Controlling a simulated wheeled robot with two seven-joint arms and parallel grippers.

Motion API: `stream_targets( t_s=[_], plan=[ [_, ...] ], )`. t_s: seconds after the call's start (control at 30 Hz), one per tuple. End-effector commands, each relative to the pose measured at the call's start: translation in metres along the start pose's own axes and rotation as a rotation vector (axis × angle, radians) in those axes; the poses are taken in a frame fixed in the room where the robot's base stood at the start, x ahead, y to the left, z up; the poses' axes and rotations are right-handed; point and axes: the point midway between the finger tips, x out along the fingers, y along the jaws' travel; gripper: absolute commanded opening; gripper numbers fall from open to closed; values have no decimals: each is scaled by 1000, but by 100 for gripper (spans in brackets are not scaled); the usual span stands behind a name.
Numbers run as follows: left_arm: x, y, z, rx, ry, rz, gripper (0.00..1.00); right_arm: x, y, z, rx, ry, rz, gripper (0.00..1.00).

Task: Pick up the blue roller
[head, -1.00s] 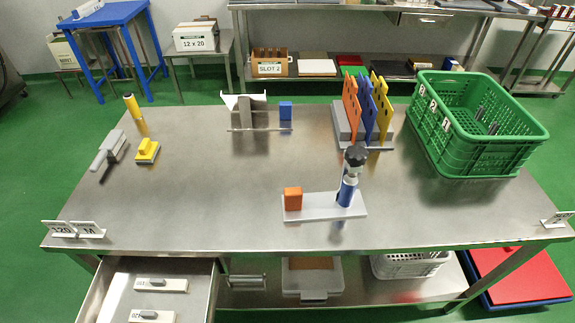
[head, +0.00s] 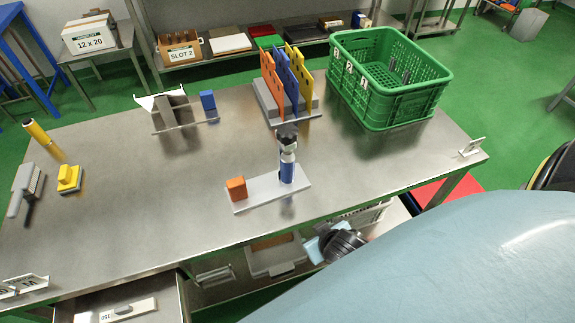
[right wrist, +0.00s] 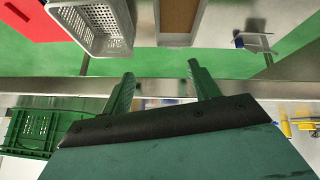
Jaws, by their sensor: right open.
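The blue roller (head: 287,172) appears to be the upright blue cylinder with a white and dark top. It stands at the right part of a light grey plate (head: 262,194) on the steel table. An orange block (head: 236,188) sits at the plate's left end. My right gripper (right wrist: 158,80) shows in the right wrist view with its two green fingers apart and nothing between them. It is near the table's front edge, apart from the roller. My left gripper is out of view.
The steel table (head: 130,225) is clear around the plate. Behind stand a divider rack (head: 288,88), a green crate (head: 390,75) and a small blue block (head: 208,100). Yellow and grey tools lie at the left. A small sign (head: 472,147) stands at the right edge.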

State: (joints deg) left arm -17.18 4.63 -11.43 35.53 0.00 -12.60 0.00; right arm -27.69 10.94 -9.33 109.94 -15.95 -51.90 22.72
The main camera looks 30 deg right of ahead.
Motion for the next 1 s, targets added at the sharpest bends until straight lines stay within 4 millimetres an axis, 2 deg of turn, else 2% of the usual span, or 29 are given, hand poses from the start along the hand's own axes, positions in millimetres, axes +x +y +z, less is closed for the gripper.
stream_targets(
  t_s=[0.1,0.17,0.4,0.57,0.73,1.0],
  plan=[
    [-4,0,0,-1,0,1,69,-33,10,-34,43,64,26,61],
    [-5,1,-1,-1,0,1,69,-44,20,-56,80,147,54,61],
    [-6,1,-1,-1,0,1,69,-50,32,-107,159,444,38,61],
    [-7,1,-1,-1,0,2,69,-55,30,-126,175,558,-15,61],
    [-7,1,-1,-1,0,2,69,-45,28,-139,179,589,-34,61],
    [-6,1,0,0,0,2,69,-4,29,-166,179,587,-32,61]
  ],
)
